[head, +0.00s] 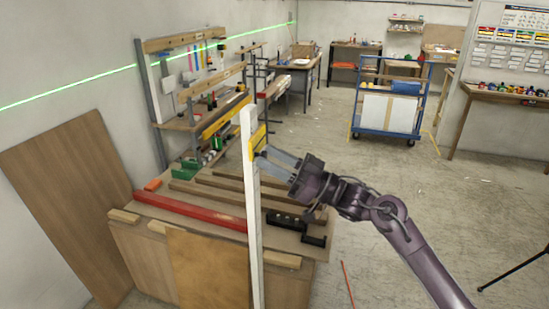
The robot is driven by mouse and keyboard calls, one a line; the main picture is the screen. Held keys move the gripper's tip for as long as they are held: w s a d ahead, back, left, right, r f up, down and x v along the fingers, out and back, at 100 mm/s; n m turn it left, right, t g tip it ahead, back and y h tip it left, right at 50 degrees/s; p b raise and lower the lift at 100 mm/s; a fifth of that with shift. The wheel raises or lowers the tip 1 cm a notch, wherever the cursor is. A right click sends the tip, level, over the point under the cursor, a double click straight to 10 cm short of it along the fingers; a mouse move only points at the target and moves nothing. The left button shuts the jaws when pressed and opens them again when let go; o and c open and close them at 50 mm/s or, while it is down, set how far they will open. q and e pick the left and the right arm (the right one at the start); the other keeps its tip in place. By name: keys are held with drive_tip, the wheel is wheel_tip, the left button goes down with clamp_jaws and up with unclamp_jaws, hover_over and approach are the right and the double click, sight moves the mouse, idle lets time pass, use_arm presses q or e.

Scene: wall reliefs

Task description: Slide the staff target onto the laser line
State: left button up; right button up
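A pale, upright staff (252,215) stands in the middle of the head view, in front of the workbench. The yellow staff target (258,138) sits near its top. The green laser line (70,86) runs along the left wall, rising to the right in the picture; it passes higher in the picture than the target. My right gripper (263,154) comes in from the right, with its fingertips at the target's lower part. Its two grey fingers show a gap between them, but whether they close on the target is unclear. My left gripper is out of view.
A workbench (318,248) with a red beam (191,210) and wooden strips lies behind the staff. A wooden panel (68,205) leans on the left wall. A blue cart (388,113) stands farther back. The floor at right is mostly clear, apart from a thin black leg (512,270).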

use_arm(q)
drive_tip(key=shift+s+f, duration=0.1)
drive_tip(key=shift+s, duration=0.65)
use_arm(e)
clamp_jaws()
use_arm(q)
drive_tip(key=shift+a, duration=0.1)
